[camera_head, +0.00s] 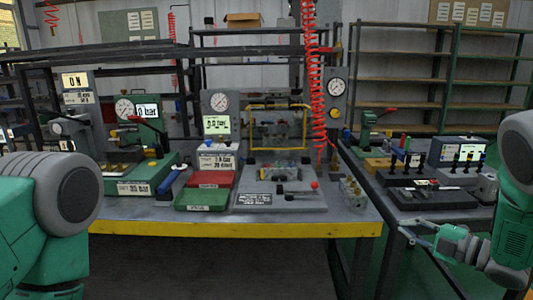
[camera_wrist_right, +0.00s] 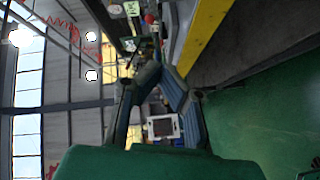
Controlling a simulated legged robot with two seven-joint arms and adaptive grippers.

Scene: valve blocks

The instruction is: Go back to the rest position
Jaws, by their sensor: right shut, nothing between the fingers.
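My right gripper (camera_head: 408,232) is at the right of the head view, in front of the right-hand bench and a little below its top. It is shut and empty, and touches nothing that I can see. In the right wrist view its two fingers (camera_wrist_right: 161,70) come together at the tips, with the yellow bench edge (camera_wrist_right: 204,34) ahead of them. My left arm shows at the left edge of the head view, but its gripper is out of the frame.
The middle bench (camera_head: 235,229) carries a red tray (camera_head: 213,179), a green tray (camera_head: 202,199), a fixture with a red-knobbed lever (camera_head: 314,185) and a metal valve block (camera_head: 353,193). The right bench holds a black fixture (camera_head: 432,198). Floor before the benches is clear.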

